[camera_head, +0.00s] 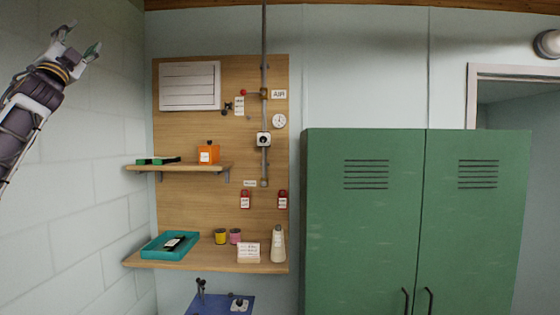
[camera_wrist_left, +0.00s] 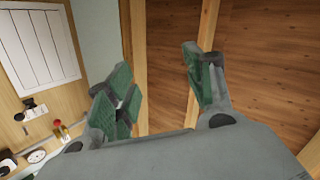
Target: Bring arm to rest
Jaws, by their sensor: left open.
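My left arm comes in at the upper left of the head view, raised against the pale block wall. My left gripper (camera_head: 82,40) is open and empty, with its fingers pointing up. In the left wrist view the two green-padded fingers of the left gripper (camera_wrist_left: 158,90) stand well apart with nothing between them. Behind them are wooden ceiling boards and beams. My right gripper is not in either view.
The air around the left gripper looks clear.

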